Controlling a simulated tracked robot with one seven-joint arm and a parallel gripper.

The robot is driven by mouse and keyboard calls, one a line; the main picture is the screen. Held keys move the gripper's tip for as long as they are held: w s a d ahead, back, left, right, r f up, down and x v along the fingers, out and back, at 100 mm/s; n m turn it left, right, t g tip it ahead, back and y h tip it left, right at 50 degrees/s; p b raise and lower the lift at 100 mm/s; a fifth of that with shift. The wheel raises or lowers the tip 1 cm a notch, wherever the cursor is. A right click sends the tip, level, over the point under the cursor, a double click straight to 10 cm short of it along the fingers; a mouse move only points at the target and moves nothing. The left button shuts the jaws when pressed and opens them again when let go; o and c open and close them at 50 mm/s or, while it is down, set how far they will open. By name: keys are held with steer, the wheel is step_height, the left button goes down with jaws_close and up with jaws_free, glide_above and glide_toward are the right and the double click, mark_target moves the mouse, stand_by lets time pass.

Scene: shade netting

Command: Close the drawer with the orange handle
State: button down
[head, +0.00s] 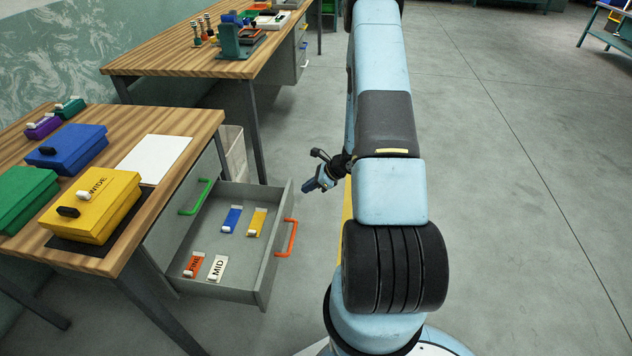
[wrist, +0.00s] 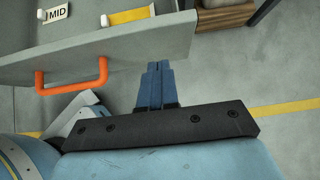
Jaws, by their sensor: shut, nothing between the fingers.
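The drawer with the orange handle (head: 287,238) is pulled far out from under the near wooden table. Its grey front panel (head: 268,272) faces right toward my arm. Inside lie a blue tag, a yellow tag, an orange tag and a white tag marked MID (head: 217,268). My gripper (head: 311,187) is shut and empty, beyond the drawer's far front corner and apart from the handle. In the wrist view, my gripper (wrist: 158,78) points at the lower edge of the drawer front (wrist: 120,52), right of the orange handle (wrist: 72,78). Whether it touches the panel I cannot tell.
A second drawer with a green handle (head: 195,198) looks shut behind the open one. The table holds yellow (head: 92,207), blue and green boxes and white paper (head: 153,158). Another workbench (head: 190,52) stands farther back. The floor right of my arm is clear.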

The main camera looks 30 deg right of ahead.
mark_target(290, 190)
steer(key=shift+w+a, duration=0.6)
steer(key=shift+a, duration=0.25)
steer(key=shift+w+a, duration=0.6)
steer(key=shift+a, duration=0.2)
